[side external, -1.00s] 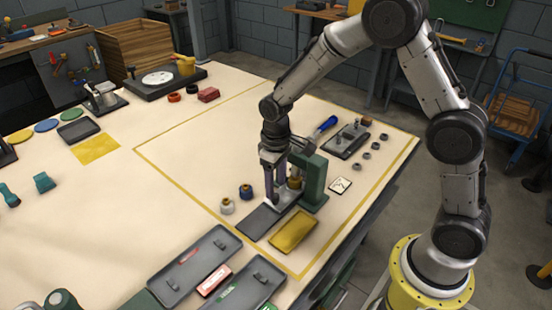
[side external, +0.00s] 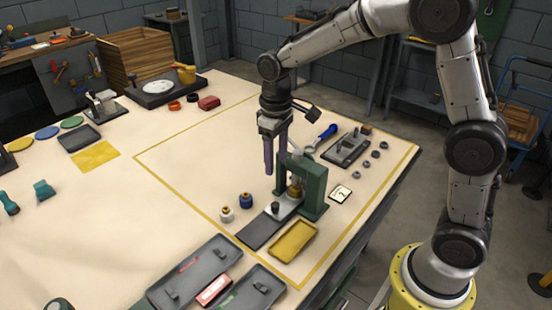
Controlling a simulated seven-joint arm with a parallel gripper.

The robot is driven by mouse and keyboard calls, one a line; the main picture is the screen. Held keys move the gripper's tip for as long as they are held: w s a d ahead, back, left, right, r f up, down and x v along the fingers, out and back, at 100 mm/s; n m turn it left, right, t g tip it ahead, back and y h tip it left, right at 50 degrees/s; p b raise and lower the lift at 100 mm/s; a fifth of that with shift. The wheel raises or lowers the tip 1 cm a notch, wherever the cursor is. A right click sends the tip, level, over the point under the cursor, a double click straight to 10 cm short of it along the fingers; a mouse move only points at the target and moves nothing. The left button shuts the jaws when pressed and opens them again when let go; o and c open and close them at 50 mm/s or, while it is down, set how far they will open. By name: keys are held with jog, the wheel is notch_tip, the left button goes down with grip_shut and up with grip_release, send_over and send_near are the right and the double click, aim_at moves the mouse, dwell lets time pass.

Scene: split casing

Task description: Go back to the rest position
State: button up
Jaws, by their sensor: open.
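My gripper (side external: 274,168) hangs above the table, pointing down, with its two long purple-grey fingers apart and nothing seen between them. It is just behind and left of the green press (side external: 313,188), which stands upright on the table. The fingers overlap the press in the picture; I cannot tell the exact gap. A brass-coloured part (side external: 295,188) sits in the press.
A dark mat (side external: 258,231) and a yellow tray (side external: 293,242) lie in front of the press. Two small capped parts, white (side external: 227,215) and blue (side external: 246,201), stand left. A blue-handled screwdriver (side external: 327,132) and a grey fixture (side external: 346,148) lie behind right. The marked area's left side is clear.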

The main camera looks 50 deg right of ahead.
jog(key=s+d+r+t, duration=0.2)
jog(key=s+r+t, duration=0.2)
jog(key=s+r, duration=0.65)
jog(key=s+f+m+t, duration=0.1)
jog(key=s, duration=1.2)
jog(key=shift+d+f+m+t, duration=0.3)
jog(key=shift+d+f+m, duration=0.05)
jog(key=shift+d+m, duration=0.05)
